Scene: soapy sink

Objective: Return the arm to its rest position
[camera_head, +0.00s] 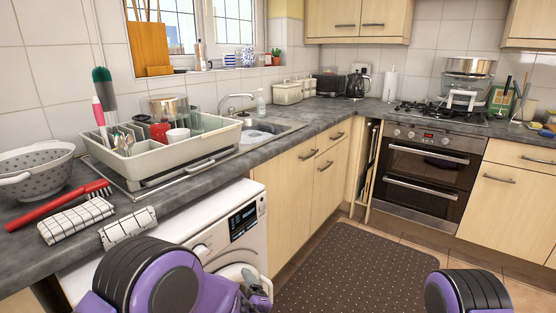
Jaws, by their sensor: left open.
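My left arm comes in at the bottom left with a black and purple joint. My left gripper (258,291) is partly in view beside it, low in front of the white washing machine. It is open, and I see nothing between its fingers. Its lower part is cut off by the frame edge or hidden by my arm. A black and purple joint of my right arm shows at the bottom right, but its gripper is out of view.
The grey worktop (225,165) carries a dish rack (165,155), a colander (38,172), a red brush (62,205) and checked cloths (75,218). The washing machine (225,228) stands under it. A dark mat (355,270) lies on open floor before the oven (430,175).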

